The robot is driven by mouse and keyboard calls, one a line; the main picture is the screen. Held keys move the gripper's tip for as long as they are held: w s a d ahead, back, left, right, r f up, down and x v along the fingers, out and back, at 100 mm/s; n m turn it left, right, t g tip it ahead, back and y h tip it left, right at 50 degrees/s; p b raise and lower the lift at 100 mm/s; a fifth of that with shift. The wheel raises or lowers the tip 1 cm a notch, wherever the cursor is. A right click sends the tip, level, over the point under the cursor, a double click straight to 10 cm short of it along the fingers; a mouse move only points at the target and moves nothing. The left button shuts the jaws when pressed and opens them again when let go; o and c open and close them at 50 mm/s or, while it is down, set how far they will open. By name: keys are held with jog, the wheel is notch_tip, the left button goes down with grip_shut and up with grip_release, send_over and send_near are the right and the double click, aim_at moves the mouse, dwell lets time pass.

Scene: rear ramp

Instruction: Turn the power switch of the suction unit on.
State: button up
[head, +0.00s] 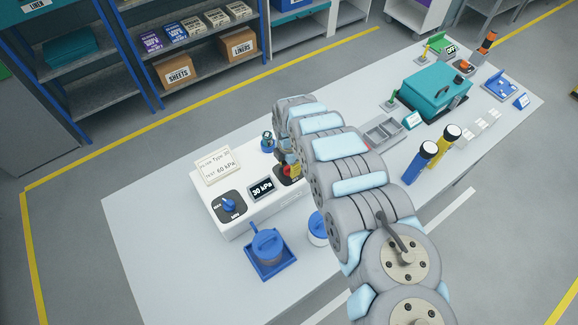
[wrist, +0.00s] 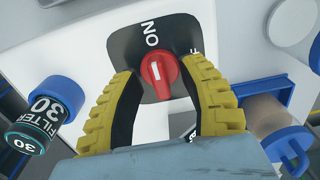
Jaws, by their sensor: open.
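The suction unit (head: 245,222) is a white box on the near part of the table in the head view. Its power switch (wrist: 160,74) is a red knob with a white mark on a black plate, seen in the wrist view. The plate reads ON above the knob, and part of another label, ending in F, shows to the right. The mark lies roughly upright in the picture, toward the ON side. My gripper (wrist: 159,78) is open, with its yellow ribbed fingers on either side of the knob. Contact is unclear. In the head view my arm mostly hides the switch.
The unit carries a blue dial (head: 229,205), a 30 kPa display (head: 262,188) and a card (head: 217,166). A filter jar (wrist: 45,112) is left of my fingers; a blue-lidded jar (wrist: 282,130) is right. A blue pot (head: 267,245) stands in front.

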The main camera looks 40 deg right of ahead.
jog(key=shift+d+r, duration=0.1)
jog(key=shift+r, duration=1.25)
notch_tip(320, 180, up, 9)
jog(key=shift+r, duration=0.1)
